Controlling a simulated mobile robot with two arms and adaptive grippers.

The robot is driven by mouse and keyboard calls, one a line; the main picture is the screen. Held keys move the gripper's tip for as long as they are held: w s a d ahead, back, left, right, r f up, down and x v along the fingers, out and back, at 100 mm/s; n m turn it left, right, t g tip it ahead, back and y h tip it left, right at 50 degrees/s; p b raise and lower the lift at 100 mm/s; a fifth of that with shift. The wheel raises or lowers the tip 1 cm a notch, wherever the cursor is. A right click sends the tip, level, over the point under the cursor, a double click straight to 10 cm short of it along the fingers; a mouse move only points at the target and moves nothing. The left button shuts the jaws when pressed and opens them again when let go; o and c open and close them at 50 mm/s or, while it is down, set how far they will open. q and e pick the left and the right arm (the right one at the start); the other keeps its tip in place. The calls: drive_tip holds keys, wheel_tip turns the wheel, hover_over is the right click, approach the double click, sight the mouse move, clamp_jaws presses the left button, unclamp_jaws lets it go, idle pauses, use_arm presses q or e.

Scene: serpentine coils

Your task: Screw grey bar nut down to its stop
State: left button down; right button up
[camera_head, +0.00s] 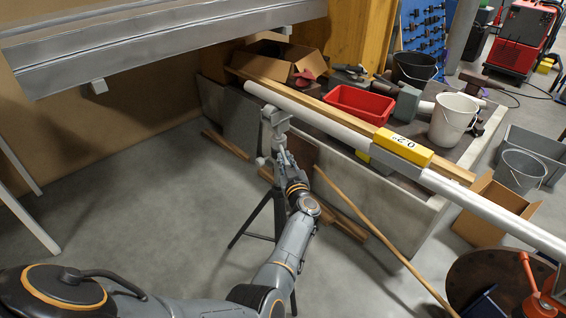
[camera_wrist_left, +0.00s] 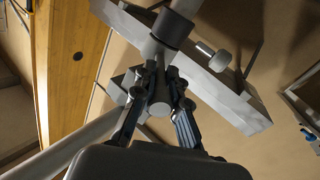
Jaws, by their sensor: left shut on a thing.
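My left gripper (camera_head: 277,152) reaches up from below to the grey head (camera_head: 275,117) of a stand under the left end of a long grey pipe (camera_head: 320,118). In the left wrist view my left gripper (camera_wrist_left: 160,92) has its fingers closed around a grey part with a round end face (camera_wrist_left: 160,108); this appears to be the grey bar nut. A dark cylindrical collar (camera_wrist_left: 172,28) shows above it, and a round knob (camera_wrist_left: 215,57) stands off to the right. The fingers hide part of the nut, so I cannot tell its gap to the stop. My right gripper is not in view.
A yellow level (camera_head: 403,147) sits on the pipe. Dark tripod legs (camera_head: 278,215) stand beside my left arm. A wooden pole (camera_head: 365,222) leans nearby. Floor at left is clear.

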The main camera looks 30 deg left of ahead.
use_arm(q)
drive_tip(key=shift+w+d, duration=0.1)
drive_tip(key=c, duration=1.4)
unclamp_jaws()
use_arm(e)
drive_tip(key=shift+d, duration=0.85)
use_arm(q)
drive_tip(key=shift+o, duration=0.2)
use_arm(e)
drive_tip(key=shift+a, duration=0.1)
